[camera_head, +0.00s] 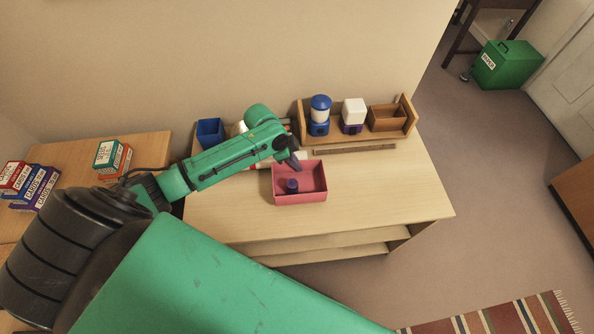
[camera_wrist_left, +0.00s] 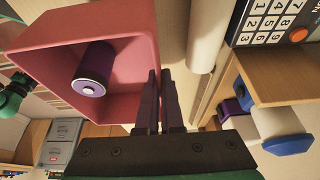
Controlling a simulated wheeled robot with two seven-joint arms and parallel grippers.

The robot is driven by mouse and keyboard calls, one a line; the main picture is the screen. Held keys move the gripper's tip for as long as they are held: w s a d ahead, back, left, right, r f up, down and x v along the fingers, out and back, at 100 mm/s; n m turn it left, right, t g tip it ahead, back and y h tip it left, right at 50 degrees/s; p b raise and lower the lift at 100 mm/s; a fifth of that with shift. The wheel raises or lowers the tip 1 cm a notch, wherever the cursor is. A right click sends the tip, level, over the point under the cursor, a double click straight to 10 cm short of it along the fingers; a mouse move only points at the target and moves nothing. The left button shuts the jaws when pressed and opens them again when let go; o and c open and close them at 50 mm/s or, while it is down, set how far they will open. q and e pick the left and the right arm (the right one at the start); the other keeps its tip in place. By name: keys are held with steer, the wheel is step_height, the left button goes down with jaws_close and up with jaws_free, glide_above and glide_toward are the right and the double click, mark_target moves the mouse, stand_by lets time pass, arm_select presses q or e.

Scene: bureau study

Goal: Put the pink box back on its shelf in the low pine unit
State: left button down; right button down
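The pink box (camera_head: 313,194) is an open tray with a dark purple cylinder (camera_head: 292,186) inside. It is at the top of the low pine unit (camera_head: 400,200), near the middle; I cannot tell whether it rests there or is slightly raised. Open shelves (camera_head: 345,240) show under the unit's top at the front. My left gripper (camera_head: 294,160) is at the box's back rim. In the left wrist view the box (camera_wrist_left: 110,25) fills the upper left, and the left fingers (camera_wrist_left: 164,100) are close together with its wall between them.
A wooden organiser (camera_head: 350,137) with a blue-and-white jar, a white-topped purple item and a brown box stands at the back right. Card boxes (camera_head: 113,155) lie on the left desk. The unit's front right top is clear.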

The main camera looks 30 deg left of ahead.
mark_target(296, 172)
arm_select(q)
step_height(296, 172, down, 4)
steer(key=shift+f, duration=0.1)
steer(key=c, duration=1.1)
jaws_free()
